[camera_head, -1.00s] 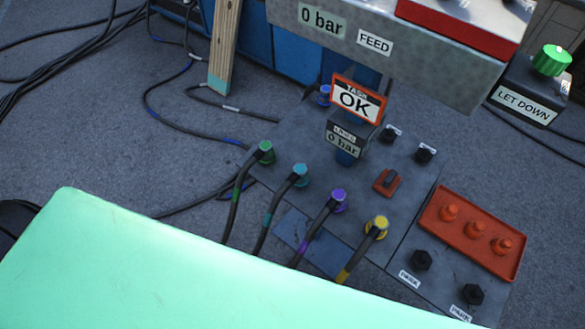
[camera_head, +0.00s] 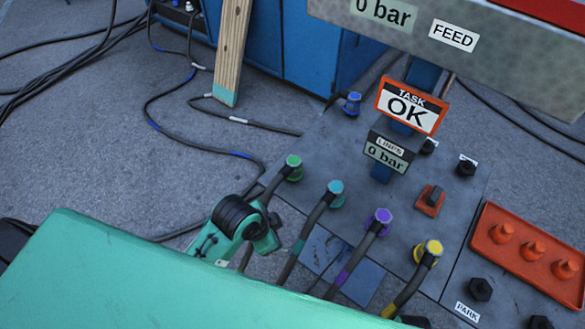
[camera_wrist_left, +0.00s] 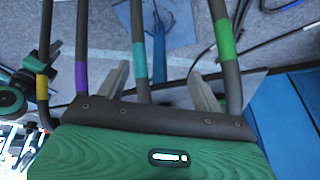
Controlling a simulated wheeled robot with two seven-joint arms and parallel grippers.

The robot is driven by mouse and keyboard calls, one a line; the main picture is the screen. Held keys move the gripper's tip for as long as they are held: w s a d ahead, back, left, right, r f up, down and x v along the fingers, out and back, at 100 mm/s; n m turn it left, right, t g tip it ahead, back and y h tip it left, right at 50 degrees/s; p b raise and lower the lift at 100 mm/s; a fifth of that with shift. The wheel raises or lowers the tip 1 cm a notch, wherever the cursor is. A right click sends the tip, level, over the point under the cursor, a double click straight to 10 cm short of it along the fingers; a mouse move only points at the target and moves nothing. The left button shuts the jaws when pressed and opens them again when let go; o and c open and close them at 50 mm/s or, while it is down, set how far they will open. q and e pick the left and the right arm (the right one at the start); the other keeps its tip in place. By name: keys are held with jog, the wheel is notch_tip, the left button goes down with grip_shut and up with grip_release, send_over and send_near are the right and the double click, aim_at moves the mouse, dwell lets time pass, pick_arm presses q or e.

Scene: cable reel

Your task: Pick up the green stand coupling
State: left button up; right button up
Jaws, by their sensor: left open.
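The green stand coupling (camera_head: 293,165) is seated on the grey stand plate, leftmost in a row of coloured couplings, with a dark hose running down from it. My left arm's green and black part shows just below and left of it, apart from it in the head view; the fingers are hard to make out there. In the left wrist view my left gripper (camera_wrist_left: 162,82) is open. The teal-banded hose (camera_wrist_left: 139,60) shows between its fingers, and the green-banded hose (camera_wrist_left: 225,40) lies just right of the right finger. The green coupling is not clearly visible there. My right gripper is not in view.
Teal (camera_head: 335,190), purple (camera_head: 380,217) and yellow (camera_head: 431,249) couplings sit close by on the right. The task sign (camera_head: 411,107) reads OK, above a lines display (camera_head: 387,153) of 0 bar. A wooden post (camera_head: 231,55) and loose cables lie left and behind.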

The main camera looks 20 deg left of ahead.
pick_arm(q)
jog(key=w+d+r+m+h, duration=0.1)
jog(key=w+d+r+m, duration=0.2)
jog(key=w+d+m, duration=0.35)
notch_tip(320, 180, up, 11)
jog(key=m+g+y, duration=0.4)
jog(key=m, duration=2)
send_over(292, 161)
jog(key=f, duration=0.7)
jog(key=shift+w+d+f, duration=0.2)
jog(key=shift+w+f, duration=0.15)
jog(key=shift+f, duration=0.05)
jog(key=f, duration=0.4)
jog(key=shift+s+a+f+b, duration=0.1)
jog(key=shift+s+f+b, duration=0.25)
jog(key=shift+s+f, duration=0.05)
jog(key=shift+f, duration=0.2)
jog(key=c, duration=1)
jog(key=shift+c, duration=0.9)
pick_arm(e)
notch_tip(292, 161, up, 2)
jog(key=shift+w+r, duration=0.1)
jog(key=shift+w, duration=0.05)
